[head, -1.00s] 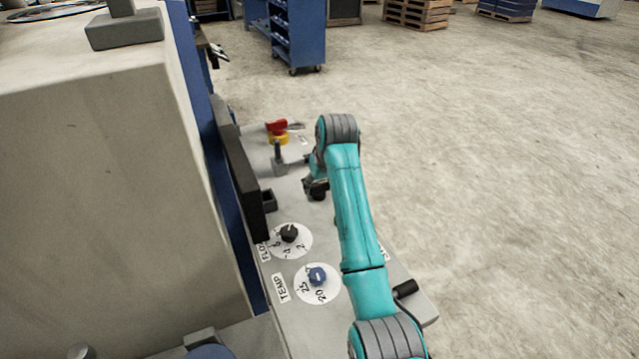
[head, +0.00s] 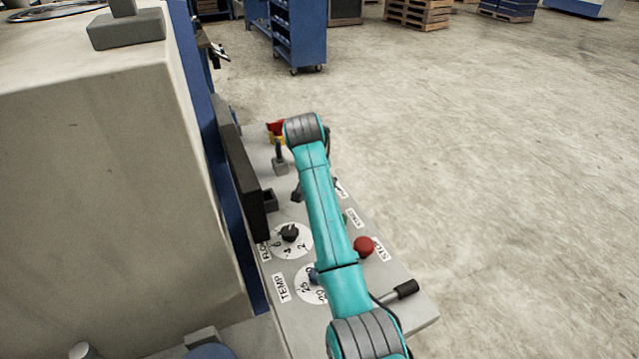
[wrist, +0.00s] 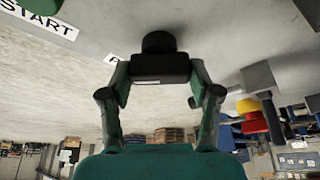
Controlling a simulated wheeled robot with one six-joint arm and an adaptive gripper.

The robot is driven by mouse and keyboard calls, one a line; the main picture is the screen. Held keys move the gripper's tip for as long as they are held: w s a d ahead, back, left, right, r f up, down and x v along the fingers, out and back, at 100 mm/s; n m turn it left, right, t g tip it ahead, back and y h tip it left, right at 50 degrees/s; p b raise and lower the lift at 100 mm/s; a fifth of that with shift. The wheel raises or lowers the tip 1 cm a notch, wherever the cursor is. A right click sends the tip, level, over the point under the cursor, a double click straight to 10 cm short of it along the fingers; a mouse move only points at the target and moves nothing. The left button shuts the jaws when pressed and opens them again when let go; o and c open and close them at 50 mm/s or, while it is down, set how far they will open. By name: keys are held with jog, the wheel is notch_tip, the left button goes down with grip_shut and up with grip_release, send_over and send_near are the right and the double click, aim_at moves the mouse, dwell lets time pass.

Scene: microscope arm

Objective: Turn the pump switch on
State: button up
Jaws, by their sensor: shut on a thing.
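My gripper (wrist: 160,82) is shut on a black knob (wrist: 158,42) on the grey panel, with a finger at each side of its dark block-shaped grip in the wrist view. In the head view my teal arm hides the knob and most of the gripper. A grey box with an upright dark lever stands apart from the gripper, in the head view (head: 280,164) and at right in the wrist view (wrist: 258,78).
A red-and-yellow switch (head: 277,128) sits at the panel's far end. The FLOW dial (head: 290,233), partly covered TEMP dial (head: 308,290) and red STOP button (head: 364,246) are nearer. A dark upright plate (head: 243,180) borders the left. Open floor lies right.

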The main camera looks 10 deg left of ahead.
jog(key=m+h, duration=0.1)
jog(key=m, duration=0.3)
jog(key=shift+a+m+g+h, duration=0.1)
jog(key=shift+m+g+h, duration=0.2)
jog(key=shift+g+h, duration=0.1)
jog(key=shift+w+m+g+h, duration=0.1)
jog(key=shift+m+g+h, duration=0.2)
jog(key=shift+m, duration=0.8)
jog(key=shift+w+m+g+h, duration=0.1)
jog(key=shift+m+g+h, duration=0.2)
jog(key=shift+m, duration=0.8)
jog(key=o, duration=1.1)
jog(key=shift+o, duration=0.2)
jog(key=v, duration=0.7)
jog(key=shift+r, duration=0.25)
